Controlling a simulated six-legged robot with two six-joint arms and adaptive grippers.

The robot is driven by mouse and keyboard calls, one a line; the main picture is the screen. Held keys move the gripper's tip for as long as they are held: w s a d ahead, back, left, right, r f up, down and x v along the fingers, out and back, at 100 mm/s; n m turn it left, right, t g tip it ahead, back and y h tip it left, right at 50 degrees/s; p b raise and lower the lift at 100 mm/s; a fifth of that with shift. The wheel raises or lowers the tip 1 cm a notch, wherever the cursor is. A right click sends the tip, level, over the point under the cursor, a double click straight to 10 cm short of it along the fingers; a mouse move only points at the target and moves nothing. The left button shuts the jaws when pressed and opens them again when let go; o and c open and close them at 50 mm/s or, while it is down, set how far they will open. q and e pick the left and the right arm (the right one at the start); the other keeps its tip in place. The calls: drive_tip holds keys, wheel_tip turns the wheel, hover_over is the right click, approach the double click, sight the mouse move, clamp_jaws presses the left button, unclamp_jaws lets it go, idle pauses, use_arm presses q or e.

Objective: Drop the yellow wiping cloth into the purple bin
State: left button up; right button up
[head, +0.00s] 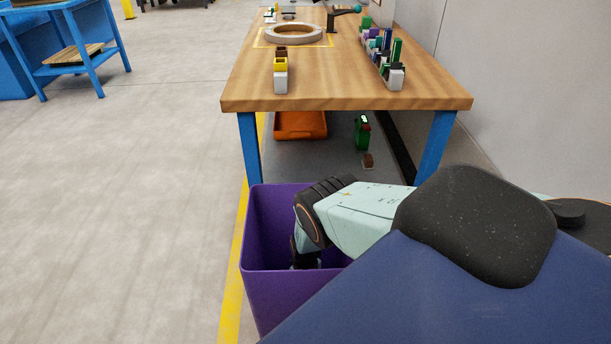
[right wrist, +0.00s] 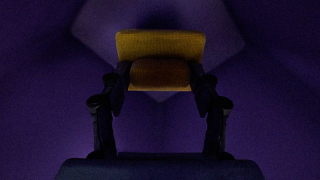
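The purple bin (head: 295,299) stands on the floor in front of the workbench. My right arm reaches down into it, and my right gripper (head: 306,262) is partly hidden inside, low behind the rim. In the right wrist view, the dark purple walls of the bin (right wrist: 265,80) surround my right gripper (right wrist: 161,88). Its two fingers press on either side of the yellow wiping cloth (right wrist: 160,44), which shows a flat yellow part and a darker orange rolled part between the fingertips. The view is dim, so the gap to the bin floor cannot be told. My left gripper is not in view.
A wooden workbench (head: 345,83) with blue legs stands ahead, holding a ring-shaped coil (head: 293,33) and small coloured containers. An orange crate (head: 300,126) and a green bottle (head: 362,133) sit beneath it. A wall bounds the right; open floor (head: 130,190) lies left.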

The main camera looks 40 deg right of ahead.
drive_tip(key=o, duration=0.4)
drive_tip(key=shift+r, duration=6.05)
drive_tip(key=shift+f, duration=6)
